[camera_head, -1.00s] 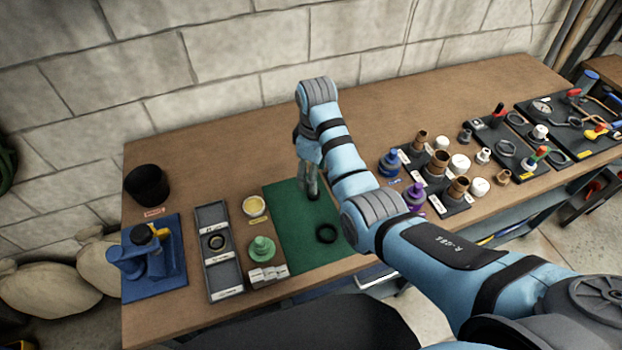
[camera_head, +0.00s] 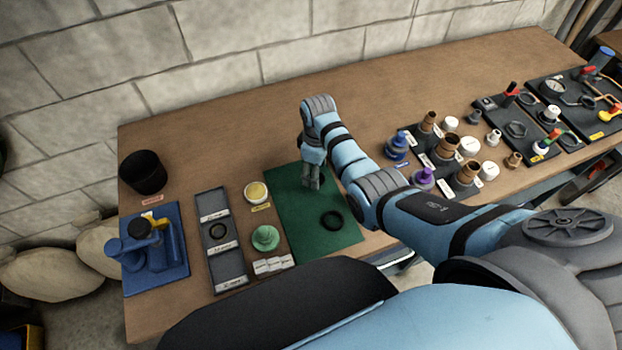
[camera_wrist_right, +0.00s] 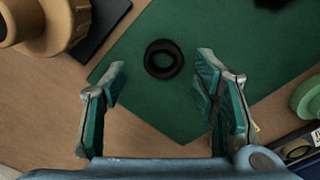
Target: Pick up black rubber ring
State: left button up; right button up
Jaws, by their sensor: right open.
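A black rubber ring (camera_head: 332,220) lies flat on the green mat (camera_head: 290,225) near the mat's front right part. It also shows in the right wrist view (camera_wrist_right: 163,59), ahead of and between my open fingers. My right gripper (camera_head: 312,184) points down over the mat, behind the ring. In the right wrist view the gripper (camera_wrist_right: 162,75) is open and empty, with the ring apart from both fingertips. A second, smaller dark ring (camera_head: 218,231) sits in the grey tray (camera_head: 210,203) left of the mat. My left gripper is not in view.
A green knobbed piece (camera_head: 265,238), a yellow-topped tin (camera_head: 256,192) and white blocks (camera_head: 272,265) stand left of the mat. A blue fixture (camera_head: 152,250) and black cup (camera_head: 143,172) are farther left. Fittings (camera_head: 448,145) crowd the right side. The back middle of the table is clear.

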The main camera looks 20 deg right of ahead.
jog(key=shift+s+f, duration=0.1)
jog(key=shift+f, duration=0.7)
jog(key=shift+s+r, duration=0.15)
jog(key=shift+r, duration=0.05)
jog(key=shift+a, duration=0.1)
jog(key=c, duration=0.9)
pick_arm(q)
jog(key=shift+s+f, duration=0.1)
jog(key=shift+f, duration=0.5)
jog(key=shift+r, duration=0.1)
pick_arm(e)
jog(key=shift+r, duration=0.2)
